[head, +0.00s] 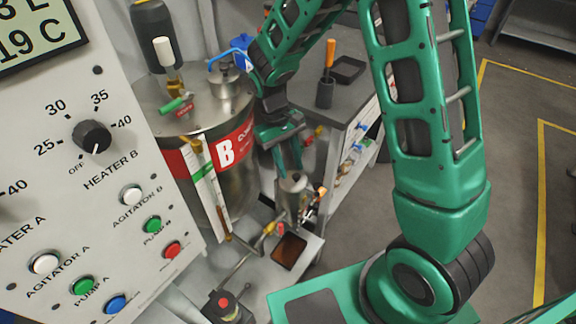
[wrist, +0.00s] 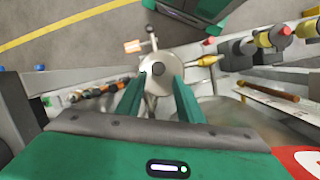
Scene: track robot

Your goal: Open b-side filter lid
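The b-side filter (head: 294,200) is a small metal canister below the red-banded tank marked B. Its round metal lid (wrist: 160,73) shows in the wrist view with a dark knob in the middle, and it appears closed. My gripper (head: 290,172) points down just above the filter. In the wrist view my gripper (wrist: 162,80) has its two green fingers apart, their tips over the near part of the lid on either side of the knob. Nothing shows held between them. Whether the fingertips touch the lid cannot be told.
The B tank (head: 235,155) stands close to the left of my arm, with the control panel (head: 100,150) in front. A workbench (head: 345,100) with an orange-handled tool stands behind. Pipes and a brown-bottomed tray (head: 289,251) lie around the filter. Open floor is at right.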

